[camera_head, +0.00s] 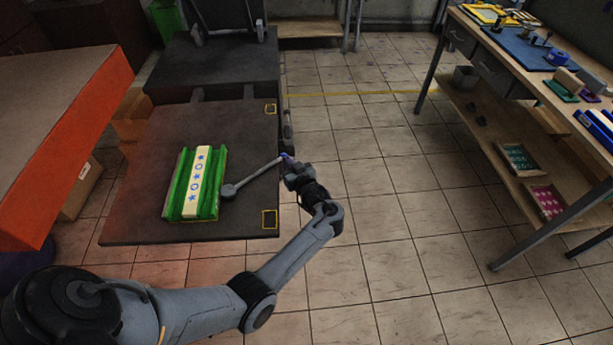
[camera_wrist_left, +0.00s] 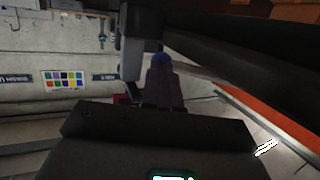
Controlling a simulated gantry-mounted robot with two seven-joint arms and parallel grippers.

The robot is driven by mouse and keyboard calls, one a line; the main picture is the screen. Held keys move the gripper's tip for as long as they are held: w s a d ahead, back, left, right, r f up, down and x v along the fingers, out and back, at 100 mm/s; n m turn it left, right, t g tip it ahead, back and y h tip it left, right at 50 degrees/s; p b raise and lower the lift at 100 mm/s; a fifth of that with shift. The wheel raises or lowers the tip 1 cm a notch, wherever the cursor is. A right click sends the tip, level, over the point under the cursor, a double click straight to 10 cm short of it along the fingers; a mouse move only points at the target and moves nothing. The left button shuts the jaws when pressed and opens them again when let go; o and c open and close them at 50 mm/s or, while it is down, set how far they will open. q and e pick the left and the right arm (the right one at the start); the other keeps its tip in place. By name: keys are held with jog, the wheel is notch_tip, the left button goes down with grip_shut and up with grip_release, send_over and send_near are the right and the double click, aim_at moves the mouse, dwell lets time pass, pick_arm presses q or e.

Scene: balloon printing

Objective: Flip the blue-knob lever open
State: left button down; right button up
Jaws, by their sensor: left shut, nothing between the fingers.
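A grey lever (camera_head: 256,174) has its round hub beside a green holder (camera_head: 180,190) and slants out to the upper right. Its blue knob (camera_head: 285,156) is at the far end, close against my left gripper (camera_head: 289,164). The fingers hold nothing. I cannot tell whether they touch the knob. The holder carries a cream strip (camera_head: 197,172) with blue star and ring prints. My right gripper is not in view.
The holder stands on a dark platform (camera_head: 150,225) with yellow corner marks. An orange-sided table (camera_head: 75,150) stands at the left. A wooden workbench (camera_head: 500,60) with tools and coloured parts stands at the right. The tiled floor (camera_head: 380,170) between is clear.

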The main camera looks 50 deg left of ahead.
pick_arm(q)
jog(key=shift+a, duration=1.25)
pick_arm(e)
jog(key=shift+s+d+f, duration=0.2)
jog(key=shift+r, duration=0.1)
pick_arm(q)
jog(key=d+r+p, duration=0.2)
jog(key=d, duration=1.1)
jog(key=shift+s+d+r+p, duration=0.3)
jog(key=shift+s+d+r, duration=0.05)
jog(key=shift+s, duration=0.05)
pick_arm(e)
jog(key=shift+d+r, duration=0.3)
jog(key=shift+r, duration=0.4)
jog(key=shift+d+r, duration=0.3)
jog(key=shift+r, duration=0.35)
